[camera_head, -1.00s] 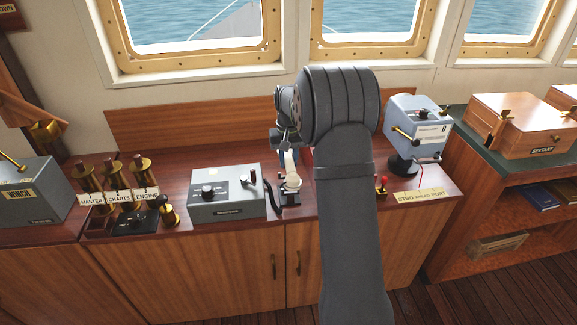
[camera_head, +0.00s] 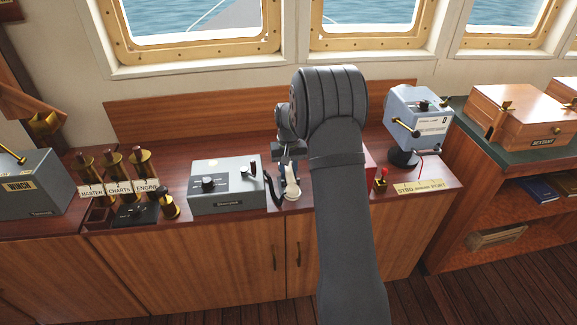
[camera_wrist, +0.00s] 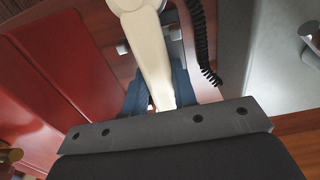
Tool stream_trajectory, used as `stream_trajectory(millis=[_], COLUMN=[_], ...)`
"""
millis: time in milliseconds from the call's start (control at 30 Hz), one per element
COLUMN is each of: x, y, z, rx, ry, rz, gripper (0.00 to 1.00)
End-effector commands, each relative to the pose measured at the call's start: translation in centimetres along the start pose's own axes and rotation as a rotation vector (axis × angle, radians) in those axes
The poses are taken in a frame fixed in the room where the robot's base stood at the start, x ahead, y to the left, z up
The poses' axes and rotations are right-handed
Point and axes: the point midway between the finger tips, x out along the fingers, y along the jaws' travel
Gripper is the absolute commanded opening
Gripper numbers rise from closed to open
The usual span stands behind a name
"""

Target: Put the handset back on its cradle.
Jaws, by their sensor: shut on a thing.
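The cream handset (camera_head: 291,185) is just right of a grey box on the wooden console. In the wrist view the handset (camera_wrist: 147,45) runs from the top edge down between my fingers. My gripper (camera_head: 289,160) is shut on it; the blue fingers (camera_wrist: 157,92) show on both sides of its shaft. A black coiled cord (camera_wrist: 203,45) hangs beside it. Small pale blocks (camera_wrist: 122,47) show under the handset and may be parts of the cradle. The cradle is not clearly visible, and I cannot tell whether the handset touches it.
The grey box (camera_head: 226,190) with knobs stands close on the left. A red object (camera_head: 369,163) is partly hidden behind my arm. Brass-topped handles (camera_head: 140,160) stand farther left. A blue-grey instrument (camera_head: 418,112) stands at the right. Console around the handset is tight.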

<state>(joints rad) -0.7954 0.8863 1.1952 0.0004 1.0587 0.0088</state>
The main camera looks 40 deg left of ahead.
Motion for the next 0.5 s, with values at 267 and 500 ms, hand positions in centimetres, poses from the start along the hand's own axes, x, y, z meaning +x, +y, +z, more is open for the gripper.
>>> stream_trajectory(millis=[267,500], x=[0.05,0.05], y=[0.01,0.0], z=[-0.02,-0.02], rx=[0.0,0.0], ry=[0.001,0.001], rz=[0.0,0.0], gripper=[0.0,0.45])
